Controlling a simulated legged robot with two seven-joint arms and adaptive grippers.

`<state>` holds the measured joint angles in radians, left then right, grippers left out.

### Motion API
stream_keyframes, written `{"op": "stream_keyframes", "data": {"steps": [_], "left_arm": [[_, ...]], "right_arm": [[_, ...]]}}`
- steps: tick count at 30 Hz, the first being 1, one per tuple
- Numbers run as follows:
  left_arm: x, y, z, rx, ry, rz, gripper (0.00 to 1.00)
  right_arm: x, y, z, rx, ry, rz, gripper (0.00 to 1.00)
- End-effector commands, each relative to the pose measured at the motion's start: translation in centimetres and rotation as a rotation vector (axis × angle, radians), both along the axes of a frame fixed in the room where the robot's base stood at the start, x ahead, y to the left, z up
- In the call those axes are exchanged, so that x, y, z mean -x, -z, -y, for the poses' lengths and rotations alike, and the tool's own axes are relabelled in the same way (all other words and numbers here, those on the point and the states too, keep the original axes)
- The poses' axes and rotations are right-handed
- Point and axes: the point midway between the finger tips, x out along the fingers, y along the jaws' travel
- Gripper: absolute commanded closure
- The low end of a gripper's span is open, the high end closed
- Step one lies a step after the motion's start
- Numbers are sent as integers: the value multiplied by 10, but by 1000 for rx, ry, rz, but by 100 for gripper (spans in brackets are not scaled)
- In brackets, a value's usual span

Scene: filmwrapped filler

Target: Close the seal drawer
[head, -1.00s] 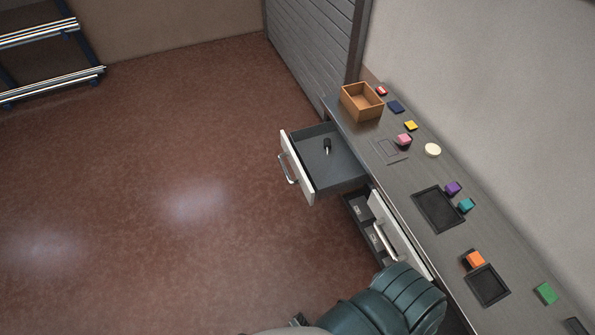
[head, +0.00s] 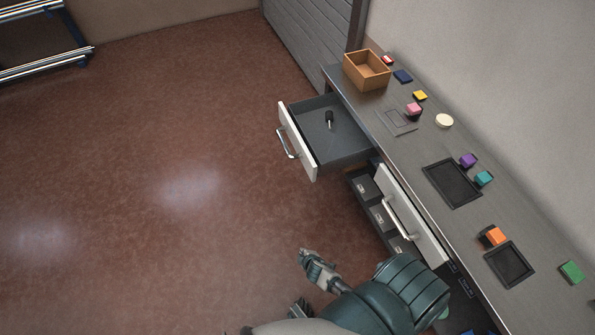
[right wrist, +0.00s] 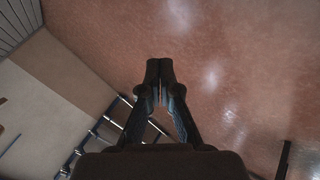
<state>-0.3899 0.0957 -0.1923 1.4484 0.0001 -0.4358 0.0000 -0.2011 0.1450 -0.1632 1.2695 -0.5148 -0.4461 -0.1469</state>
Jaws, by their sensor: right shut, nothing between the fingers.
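An open drawer (head: 345,145) with a white front (head: 297,142) and a bar handle (head: 286,146) sticks out from the desk's far end. A small dark stamp-like object (head: 329,119) stands inside it; I take this as the seal drawer, though no label on it is readable. My right gripper (head: 304,256) is over the floor, below and apart from the drawer front in the head view. In the right wrist view its fingers (right wrist: 160,72) are together and empty, with floor behind them.
The desk (head: 400,165) holds a wooden box (head: 367,70), coloured blocks and dark trays (head: 452,184). A second white drawer front (head: 411,215) with a bar handle is nearer me, beside labelled dark compartments (head: 378,215). Floor left of the desk is clear. A rack (head: 45,62) stands far left.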

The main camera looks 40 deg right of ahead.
Motion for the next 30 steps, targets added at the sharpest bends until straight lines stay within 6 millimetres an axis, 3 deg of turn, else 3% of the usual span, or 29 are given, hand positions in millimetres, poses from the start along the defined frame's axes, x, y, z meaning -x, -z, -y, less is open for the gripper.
{"op": "stream_keyframes", "data": {"steps": [1, 3, 6, 9, 12, 15, 18, 22, 30], "left_arm": [[-19, -4, 6, 17, 1, 59, 25], [-44, -35, 14, 40, 0, 144, 25], [-69, -83, 22, 72, -1, 259, 25], [-82, -130, 25, 99, -2, 355, 25], [-85, -169, 26, 120, -3, 426, 25], [-86, -196, 26, 132, -4, 474, 25], [-85, -210, 26, 138, -5, 497, 25], [-87, -216, 26, 141, -5, 514, 25], [-95, -225, 30, 164, -2, 593, 25]], "right_arm": [[-32, -6, 7, 74, -37, 73, 100], [-72, -43, 17, 197, -81, 178, 100], [-114, -102, 31, 375, -110, 322, 100], [-136, -161, 42, 533, -105, 443, 100], [-142, -208, 49, 653, -84, 534, 100], [-143, -242, 53, 728, -61, 592, 100], [-143, -259, 56, 763, -49, 619, 100], [-152, -264, 61, 769, -45, 625, 100], [-200, -263, 85, 769, -45, 625, 100]]}}
